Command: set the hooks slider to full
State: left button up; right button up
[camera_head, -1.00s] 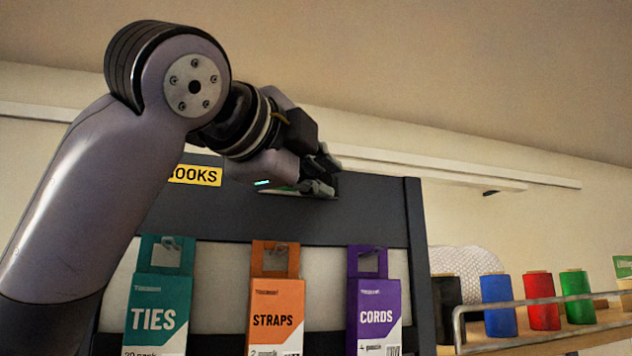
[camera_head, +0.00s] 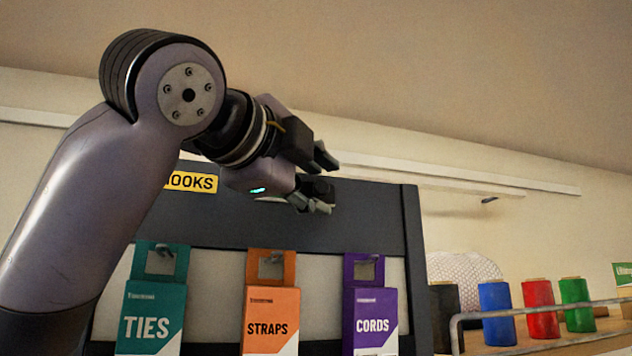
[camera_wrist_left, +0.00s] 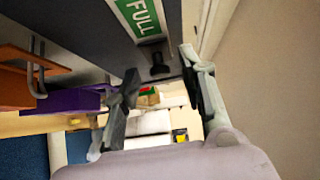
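The yellow HOOKS label (camera_head: 191,181) is on the dark top rail of the display rack (camera_head: 366,216), partly covered by my left arm. In the left wrist view, the green FULL label (camera_wrist_left: 141,16) is on the rail, with the slider's small black knob (camera_wrist_left: 159,62) just beyond its end. My left gripper (camera_head: 322,182) is open in front of the rail and hides most of the slider in the head view. In the wrist view its fingers stand apart on either side of the knob, and I see no contact. My right gripper is not in view.
Hanging below the rail are the TIES (camera_head: 151,315), STRAPS (camera_head: 270,315) and CORDS (camera_head: 371,315) cartons. Blue (camera_head: 496,314), red (camera_head: 541,308) and green (camera_head: 577,302) spools stand on a railed shelf at the right. The space right of the gripper is free.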

pick_arm(q)
jog(key=v, duration=1.2)
